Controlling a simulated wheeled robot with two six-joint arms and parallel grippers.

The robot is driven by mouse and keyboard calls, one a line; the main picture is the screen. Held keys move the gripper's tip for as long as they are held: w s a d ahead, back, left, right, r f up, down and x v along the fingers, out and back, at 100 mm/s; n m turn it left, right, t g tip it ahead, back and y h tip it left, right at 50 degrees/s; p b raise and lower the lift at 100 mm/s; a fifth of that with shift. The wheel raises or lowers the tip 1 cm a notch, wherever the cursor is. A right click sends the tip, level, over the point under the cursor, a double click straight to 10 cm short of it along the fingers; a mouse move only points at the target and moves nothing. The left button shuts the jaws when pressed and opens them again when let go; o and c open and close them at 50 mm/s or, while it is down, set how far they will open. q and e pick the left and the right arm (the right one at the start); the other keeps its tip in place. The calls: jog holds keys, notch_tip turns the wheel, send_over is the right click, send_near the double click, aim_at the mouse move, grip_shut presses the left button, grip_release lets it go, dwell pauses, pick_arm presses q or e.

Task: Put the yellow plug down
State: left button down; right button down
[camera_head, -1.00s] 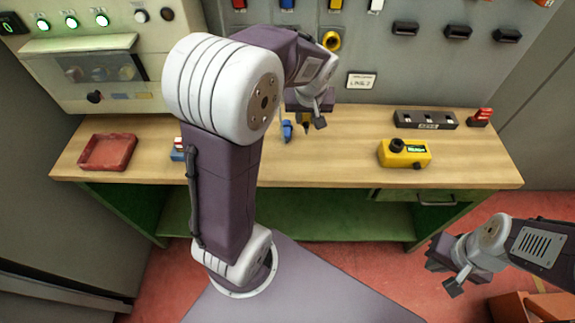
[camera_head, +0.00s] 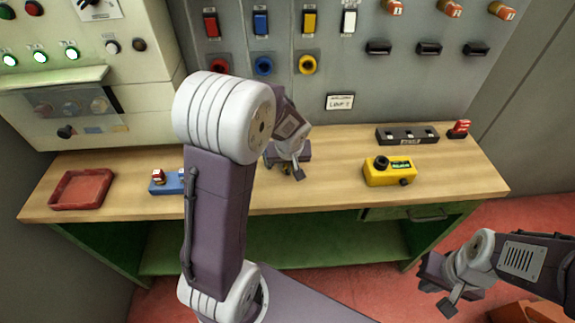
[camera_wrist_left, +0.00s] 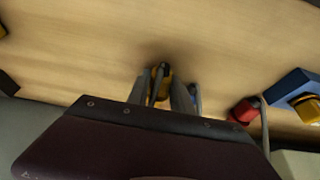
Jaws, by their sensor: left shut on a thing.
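My left gripper (camera_head: 286,168) is low over the bench top in the head view, in front of the panel. In the left wrist view its fingers (camera_wrist_left: 167,88) are shut on the yellow plug (camera_wrist_left: 162,84), which is mostly hidden between them. The plug is at or just above the wood; I cannot tell whether it touches. A blue plug (camera_wrist_left: 196,97) is close beside the right finger in that view, partly covered. A red plug (camera_wrist_left: 243,110) lies further right. My right gripper (camera_head: 437,291) is open and empty, in front of the bench at the lower right.
The wooden bench (camera_head: 335,185) holds a red tray (camera_head: 82,189), a blue block (camera_head: 168,184), a yellow box (camera_head: 388,172) and a black rack (camera_head: 407,135). The panel behind has red, blue and yellow sockets (camera_head: 307,64). Bare wood lies between gripper and yellow box.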

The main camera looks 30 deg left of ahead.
pick_arm(q)
jog(key=shift+f, duration=0.15)
jog(key=c, duration=1.1)
grip_release()
jog(key=shift+r, duration=0.55)
jog(key=p+v, duration=0.2)
jog(key=v, duration=0.9)
jog(key=shift+s+d+r, duration=0.1)
jog(key=shift+s+r, duration=0.05)
jog(key=shift+s, duration=0.05)
